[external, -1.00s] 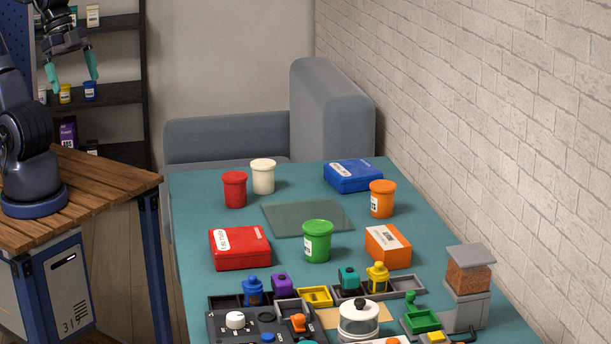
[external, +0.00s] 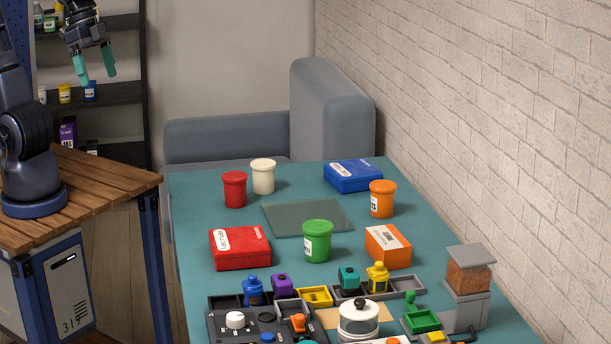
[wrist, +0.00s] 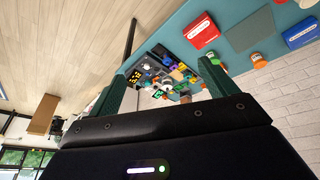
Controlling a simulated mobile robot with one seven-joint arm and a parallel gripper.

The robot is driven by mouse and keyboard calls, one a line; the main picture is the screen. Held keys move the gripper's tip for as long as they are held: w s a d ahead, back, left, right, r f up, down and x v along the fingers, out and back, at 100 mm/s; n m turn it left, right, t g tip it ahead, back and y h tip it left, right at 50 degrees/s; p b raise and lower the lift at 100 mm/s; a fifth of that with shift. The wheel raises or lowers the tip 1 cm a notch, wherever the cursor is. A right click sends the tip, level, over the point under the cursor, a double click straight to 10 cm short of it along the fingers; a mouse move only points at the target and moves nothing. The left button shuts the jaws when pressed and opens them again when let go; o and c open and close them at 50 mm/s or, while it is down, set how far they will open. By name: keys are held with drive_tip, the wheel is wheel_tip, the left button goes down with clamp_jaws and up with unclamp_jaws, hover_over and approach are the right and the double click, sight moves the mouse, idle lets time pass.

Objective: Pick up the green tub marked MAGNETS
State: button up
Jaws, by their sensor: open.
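The green tub (external: 317,243) stands upright on the teal table, just in front of the dark glassy mat, between a red box and an orange box. It has a lid and a white label on its left side, too small to read. My gripper (external: 96,77) is open and empty, raised high at the upper left, well away from the tub and above the wooden bench. In the wrist view its two green fingers (wrist: 168,80) are spread apart with nothing between them close by.
Near the tub are the red box (external: 240,248), orange box (external: 388,247), red tub (external: 234,190), cream tub (external: 263,177), orange tub (external: 382,199) and blue box (external: 352,176). Trays with small coloured pieces (external: 315,296) crowd the front. A brick wall (external: 500,110) borders the right.

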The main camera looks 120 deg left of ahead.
drive_tip(key=w+a+f+n+g, duration=0.15)
drive_tip(key=w+a+n, duration=0.3)
drive_tip(key=w, duration=0.85)
drive_tip(key=n+g, duration=0.3)
drive_tip(key=n, duration=0.9)
hover_over(318, 245)
drive_tip(key=s+a, duration=0.2)
drive_tip(key=a, duration=0.1)
drive_tip(key=shift+m+t, duration=0.25)
drive_tip(key=f, duration=3.1)
drive_tip(key=shift+d+f, duration=0.2)
drive_tip(key=shift+f, duration=0.15)
drive_tip(key=shift+w+a+f, duration=0.1)
drive_tip(key=shift+a+f, duration=0.15)
drive_tip(key=shift+f, duration=0.25)
drive_tip(key=f, duration=1)
drive_tip(key=shift+d+f, duration=0.2)
drive_tip(key=shift+f, duration=0.05)
drive_tip(key=c, duration=1.3)
drive_tip(key=shift+r, duration=0.1)
drive_tip(key=shift+c, duration=0.7)
